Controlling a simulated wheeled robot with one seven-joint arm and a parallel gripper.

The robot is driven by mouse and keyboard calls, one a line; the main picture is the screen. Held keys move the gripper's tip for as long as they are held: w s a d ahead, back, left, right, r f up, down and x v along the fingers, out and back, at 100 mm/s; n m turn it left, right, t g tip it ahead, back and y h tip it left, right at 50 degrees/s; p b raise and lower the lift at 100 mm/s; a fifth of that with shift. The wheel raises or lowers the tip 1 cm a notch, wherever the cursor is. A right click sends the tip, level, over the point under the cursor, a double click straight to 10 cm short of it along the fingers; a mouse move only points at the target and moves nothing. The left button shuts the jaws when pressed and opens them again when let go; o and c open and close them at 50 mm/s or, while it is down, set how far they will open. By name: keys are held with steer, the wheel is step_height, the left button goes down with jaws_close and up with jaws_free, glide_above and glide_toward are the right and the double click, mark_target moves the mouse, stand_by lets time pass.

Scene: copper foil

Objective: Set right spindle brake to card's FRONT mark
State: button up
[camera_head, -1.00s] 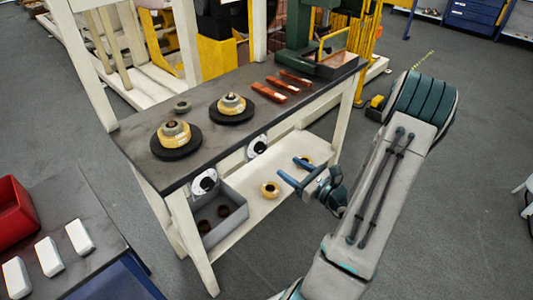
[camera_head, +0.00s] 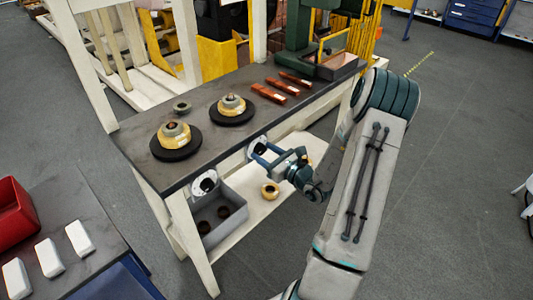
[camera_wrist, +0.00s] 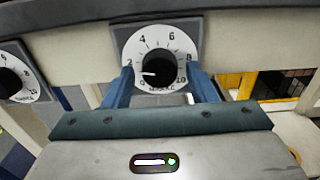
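The right brake dial (camera_wrist: 143,50) has a white face numbered 0 to 10 and a black knob (camera_wrist: 157,66). Its white pointer lies left of and below centre, around the 0 to 2 side. In the head view the dial (camera_head: 252,148) sits on the bench's front edge, partly behind my fingers. My gripper (camera_head: 258,152) is open, its blue fingers on either side of the dial; it also shows in the wrist view (camera_wrist: 160,82). I cannot tell whether the fingers touch the knob. The right spindle (camera_head: 232,105) stands on the bench top. I cannot make out a card with a FRONT mark.
The left dial (camera_head: 203,184) also shows in the wrist view (camera_wrist: 35,84). The left spindle (camera_head: 174,136) and copper-coloured bars (camera_head: 268,93) are on the bench. A grey bin (camera_head: 218,228) and a yellow ring (camera_head: 270,190) are on the lower shelf. White blocks (camera_head: 79,238) lie at left.

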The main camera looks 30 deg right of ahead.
steer(key=c, duration=0.7)
steer(key=shift+c, duration=0.2)
steer(key=shift+r+m+p, duration=0.1)
steer(key=shift+m+p, duration=0.2)
steer(key=shift+p, duration=0.05)
